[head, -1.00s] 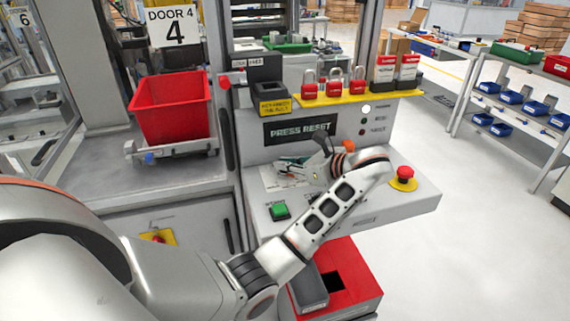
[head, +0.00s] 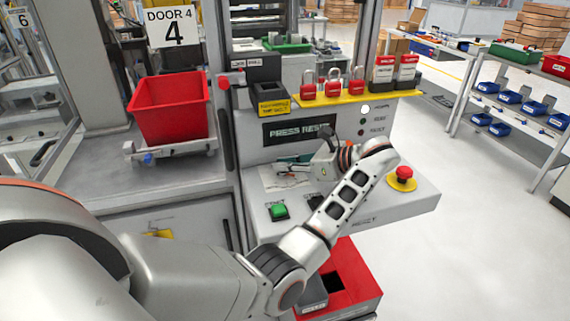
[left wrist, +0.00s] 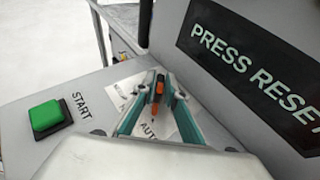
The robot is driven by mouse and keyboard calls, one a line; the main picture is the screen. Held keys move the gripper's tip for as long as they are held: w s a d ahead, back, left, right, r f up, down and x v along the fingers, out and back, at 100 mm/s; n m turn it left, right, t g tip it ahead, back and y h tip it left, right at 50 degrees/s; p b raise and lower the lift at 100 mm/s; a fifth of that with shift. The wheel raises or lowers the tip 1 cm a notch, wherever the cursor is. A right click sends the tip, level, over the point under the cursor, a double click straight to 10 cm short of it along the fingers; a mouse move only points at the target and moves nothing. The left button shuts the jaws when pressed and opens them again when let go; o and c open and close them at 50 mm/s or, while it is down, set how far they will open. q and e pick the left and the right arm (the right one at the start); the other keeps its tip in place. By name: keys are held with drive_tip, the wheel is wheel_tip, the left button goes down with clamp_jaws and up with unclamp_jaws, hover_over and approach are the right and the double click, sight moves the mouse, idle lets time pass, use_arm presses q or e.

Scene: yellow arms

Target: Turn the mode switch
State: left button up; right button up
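The mode switch (left wrist: 158,88) is a small black knob with an orange pointer, on a white label that reads AUTO, in the left wrist view. My left gripper (left wrist: 159,77) has teal fingers on either side of the knob, close against it at the tips. It looks shut on the switch. In the head view my left gripper (head: 295,166) is over the sloped grey panel (head: 395,206), and its fingers and wrist hide the switch there. My right gripper is not in view.
A green START button (head: 278,210) is left of the gripper. A red emergency stop (head: 403,173) stands at the panel's right. The PRESS RESET display (head: 290,134) rises behind. Red padlocks (head: 332,88) are on a yellow shelf above. A red bin (head: 172,108) is at left.

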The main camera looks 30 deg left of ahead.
use_arm(q)
drive_tip(key=shift+o, duration=0.6)
drive_tip(key=shift+a, duration=0.1)
drive_tip(key=shift+r, duration=0.2)
wheel_tip(320, 180, up, 10)
drive_tip(key=shift+f, duration=0.15)
